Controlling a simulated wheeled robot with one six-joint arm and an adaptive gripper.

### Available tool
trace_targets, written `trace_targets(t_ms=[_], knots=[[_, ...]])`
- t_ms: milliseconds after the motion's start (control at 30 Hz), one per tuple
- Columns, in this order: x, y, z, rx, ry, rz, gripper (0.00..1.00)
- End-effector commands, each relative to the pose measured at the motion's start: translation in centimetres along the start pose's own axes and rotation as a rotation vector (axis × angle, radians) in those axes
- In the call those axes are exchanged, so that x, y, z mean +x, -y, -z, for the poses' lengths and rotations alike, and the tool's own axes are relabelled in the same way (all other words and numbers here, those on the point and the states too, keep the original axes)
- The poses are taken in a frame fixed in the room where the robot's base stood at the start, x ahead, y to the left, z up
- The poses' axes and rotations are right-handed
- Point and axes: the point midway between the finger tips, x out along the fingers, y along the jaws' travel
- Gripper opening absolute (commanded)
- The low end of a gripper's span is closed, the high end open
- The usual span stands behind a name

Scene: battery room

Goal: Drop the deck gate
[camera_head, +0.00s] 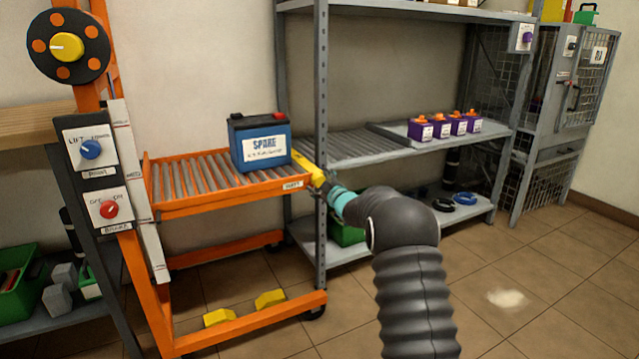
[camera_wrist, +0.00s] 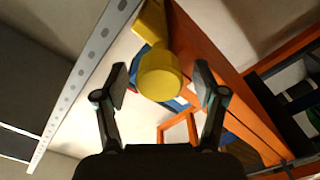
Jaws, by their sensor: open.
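The deck gate (camera_head: 305,166) is a yellow bar across the right end of the orange roller deck (camera_head: 235,197), beside the spare battery. In the wrist view the yellow bar (camera_wrist: 151,20) shows at the top, with a round yellow knob (camera_wrist: 160,76) in front of it. My gripper (camera_wrist: 161,84) is open, with one finger on each side of the knob and visible gaps to both. In the head view my gripper (camera_head: 328,184) is at the deck's right front corner, partly hidden by my arm.
A blue battery marked SPARE (camera_head: 262,142) stands on the deck rollers. A grey shelf rack (camera_head: 321,100) stands close to the right, its post beside my gripper. A lift knob panel (camera_head: 91,150) and a red brake knob (camera_head: 109,209) are on the left. Floor at right is open.

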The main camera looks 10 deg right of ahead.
Motion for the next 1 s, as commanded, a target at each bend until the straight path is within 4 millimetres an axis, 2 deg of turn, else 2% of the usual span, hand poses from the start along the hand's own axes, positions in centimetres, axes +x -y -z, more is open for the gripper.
trace_targets(t_ms=[167, 267, 700, 833, 1000], knots=[[-0.6, -0.1, 0.0, 0.0, 0.0, -0.001, 0.7], [-1.6, -0.1, 0.0, -0.001, 0.001, 0.0, 0.7], [-9.2, -0.1, 0.0, 0.0, 0.002, 0.0, 0.7], [-10.8, 0.0, 0.0, 0.001, 0.001, 0.0, 0.7], [-11.9, 0.0, 0.0, 0.0, 0.0, 0.0, 0.7]])
